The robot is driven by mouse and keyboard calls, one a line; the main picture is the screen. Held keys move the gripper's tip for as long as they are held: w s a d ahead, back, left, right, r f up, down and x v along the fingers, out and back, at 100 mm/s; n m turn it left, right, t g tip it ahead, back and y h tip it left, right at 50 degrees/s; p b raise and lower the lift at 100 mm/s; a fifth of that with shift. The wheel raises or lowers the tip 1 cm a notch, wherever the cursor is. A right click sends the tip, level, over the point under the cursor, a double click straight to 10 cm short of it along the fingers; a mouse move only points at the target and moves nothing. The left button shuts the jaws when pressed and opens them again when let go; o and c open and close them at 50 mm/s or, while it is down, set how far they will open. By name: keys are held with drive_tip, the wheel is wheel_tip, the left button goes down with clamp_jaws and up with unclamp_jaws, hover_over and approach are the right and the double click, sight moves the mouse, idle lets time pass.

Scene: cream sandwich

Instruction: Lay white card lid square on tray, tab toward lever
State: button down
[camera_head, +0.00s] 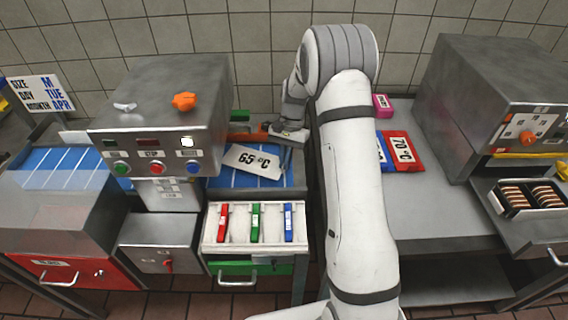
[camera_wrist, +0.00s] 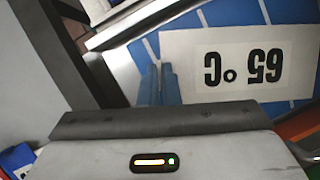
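The white card lid (camera_head: 253,160), printed "65 °C", is over a blue panelled surface (camera_head: 225,178) in a metal frame, turned askew to its panels. It also shows in the wrist view (camera_wrist: 205,42), its print upside down and its edges roughly in line with my gripper. My gripper (camera_head: 286,150) is at the card's right end, by the "C". In the wrist view, the two blue-grey fingers (camera_wrist: 160,84) stand close together over the card's edge and appear shut on it. The tab is hidden or unclear. A small red lever (camera_head: 169,264) is on a metal box at lower left.
A grey machine (camera_head: 165,85) with buttons stands left of the card. A white rack (camera_head: 236,236) with red, green and blue pieces is in front. Red and blue cards (camera_head: 402,152) lie right of my arm on a grey bench (camera_head: 440,220).

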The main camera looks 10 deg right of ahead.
drive_tip(key=shift+f, duration=1.1)
drive_tip(key=shift+f, duration=0.25)
drive_tip(key=c, duration=1.6)
unclamp_jaws()
drive_tip(key=shift+r, duration=0.1)
drive_tip(key=shift+c, duration=0.2)
